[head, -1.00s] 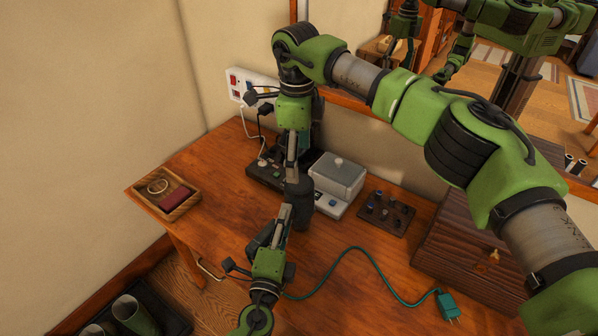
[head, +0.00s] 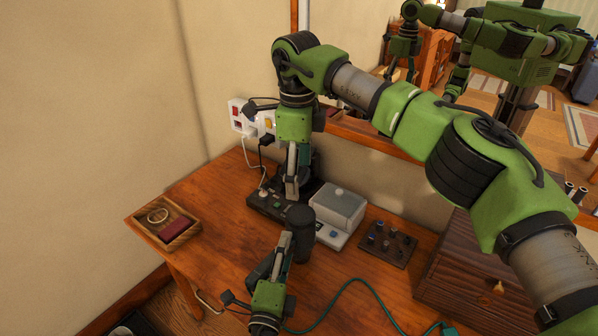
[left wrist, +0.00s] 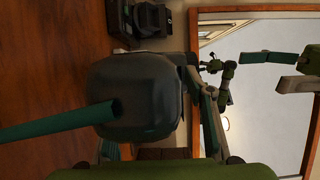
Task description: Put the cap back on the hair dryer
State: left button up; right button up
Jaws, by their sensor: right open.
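The dark hair dryer (head: 301,236) is held above the table, its rounded end facing up. My left gripper (head: 287,240) is shut on it from the lower left. I see no separate cap; whether the dark upper end is the cap, I cannot tell.
Behind stand a black switch strip (head: 262,200), a grey-lidded box (head: 340,207) and a small dark board with knobs (head: 386,244). A wooden tray (head: 140,226) is at left, a dark wooden chest (head: 465,270) at right. A mirror is on the wall.

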pick_arm(q)
jog(key=shift+s, duration=0.1)
jog(key=shift+s+a+f, duration=0.1)
jog(key=shift+s+f, duration=0.05)
jog(key=shift+s, duration=0.15)
jog(key=v, duration=1.1)
jog(key=shift+s, duration=0.1)
